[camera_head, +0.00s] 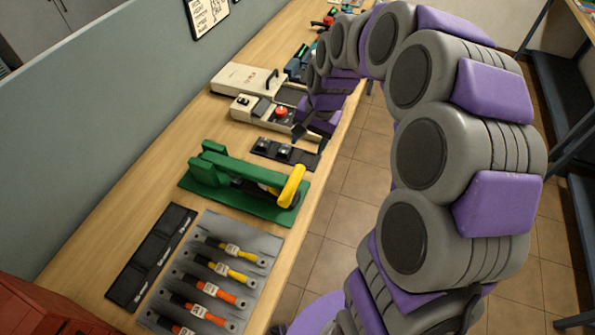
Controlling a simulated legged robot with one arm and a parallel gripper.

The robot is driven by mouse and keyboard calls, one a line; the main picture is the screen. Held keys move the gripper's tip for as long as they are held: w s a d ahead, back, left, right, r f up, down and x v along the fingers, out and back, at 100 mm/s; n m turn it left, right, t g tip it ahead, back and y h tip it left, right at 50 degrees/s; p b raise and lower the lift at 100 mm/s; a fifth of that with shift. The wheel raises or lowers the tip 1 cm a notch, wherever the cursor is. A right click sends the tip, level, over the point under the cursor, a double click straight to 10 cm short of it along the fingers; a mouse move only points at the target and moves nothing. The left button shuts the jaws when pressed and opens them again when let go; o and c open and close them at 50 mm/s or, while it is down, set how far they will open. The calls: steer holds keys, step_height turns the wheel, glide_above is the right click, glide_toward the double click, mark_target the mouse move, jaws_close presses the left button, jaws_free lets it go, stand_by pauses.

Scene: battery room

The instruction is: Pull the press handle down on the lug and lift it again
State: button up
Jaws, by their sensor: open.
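The green press (207,172) stands on the wooden bench in the middle of the picture. Its thick yellow handle (291,188) is at the bench's front side, tilted, with its rounded upper end raised above the press base. A lug in the press cannot be made out. My gripper (311,140) is open and points down over the bench, beyond the press and above and apart from the yellow handle. It is next to a black tray (270,154) and appears empty.

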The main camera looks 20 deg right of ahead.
mark_target(299, 169)
steer(key=f+b, duration=0.1)
steer(key=f, duration=0.3)
steer(key=w+a+f, duration=0.1)
steer(key=f, duration=0.4)
steer(key=a+f+b, duration=0.1)
steer(key=f, duration=0.3)
steer(key=shift+w+a+f+b, duration=0.1)
steer(key=shift+w+f+b, duration=0.05)
steer(key=shift+w+b, duration=0.2)
steer(key=shift+s, duration=0.1)
steer(key=shift+c, duration=0.2)
jaws_close()
